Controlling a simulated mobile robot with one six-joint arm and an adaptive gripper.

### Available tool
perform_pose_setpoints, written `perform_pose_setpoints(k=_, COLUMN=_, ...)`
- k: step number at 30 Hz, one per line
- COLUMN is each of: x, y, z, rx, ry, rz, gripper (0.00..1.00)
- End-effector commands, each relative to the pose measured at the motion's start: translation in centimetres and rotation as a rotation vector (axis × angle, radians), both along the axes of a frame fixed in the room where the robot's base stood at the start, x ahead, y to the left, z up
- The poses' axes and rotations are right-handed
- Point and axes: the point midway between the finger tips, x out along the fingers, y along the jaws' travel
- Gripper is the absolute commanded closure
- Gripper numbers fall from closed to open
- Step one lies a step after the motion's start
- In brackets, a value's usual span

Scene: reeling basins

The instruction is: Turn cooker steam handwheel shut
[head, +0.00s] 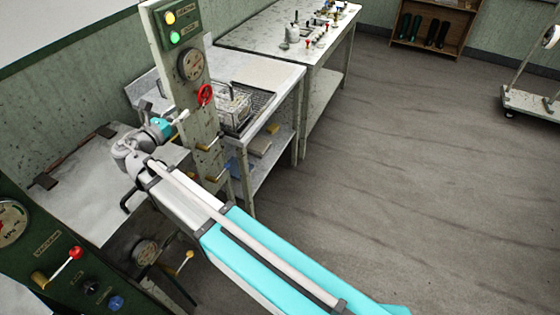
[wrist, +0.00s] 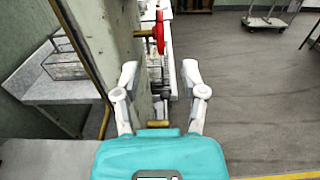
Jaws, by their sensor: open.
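The red handwheel (head: 205,95) sticks out from the side of an upright grey-green control post (head: 180,75), below a round gauge (head: 191,65). In the wrist view the handwheel (wrist: 158,32) shows nearly edge-on, ahead of my gripper and above the gap between its fingers. My gripper (wrist: 160,72) is open and empty, with its two pale fingers spread apart. In the head view my gripper (head: 180,118) is small, to the lower left of the handwheel and apart from it. The handwheel's hub is hard to make out.
A wire basket (head: 235,105) stands on the bench behind the post. A yellow-handled lever (head: 208,144) juts from the post below the handwheel. A green panel (head: 60,250) with a red-knobbed lever stands at lower left.

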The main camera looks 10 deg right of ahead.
Motion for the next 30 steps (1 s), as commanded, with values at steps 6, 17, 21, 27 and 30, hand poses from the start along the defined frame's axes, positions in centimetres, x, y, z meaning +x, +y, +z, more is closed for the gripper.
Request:
perform_pose_setpoints(k=6, x=-0.9, y=-0.2, z=-0.4, rx=0.033, ry=0.002, rz=-0.015, gripper=0.46)
perform_pose_setpoints(k=17, x=-0.6, y=-4.2, z=-2.3, rx=0.197, ry=0.0, rz=-0.085, gripper=0.46)
perform_pose_setpoints(k=21, x=-0.6, y=-6.0, z=-3.2, rx=0.275, ry=-0.002, rz=-0.121, gripper=0.46)
perform_pose_setpoints(k=27, x=-0.7, y=-8.5, z=-4.5, rx=0.384, ry=-0.012, rz=-0.179, gripper=0.46)
perform_pose_setpoints(k=30, x=-0.8, y=-9.8, z=-5.2, rx=0.441, ry=-0.018, rz=-0.211, gripper=0.46)
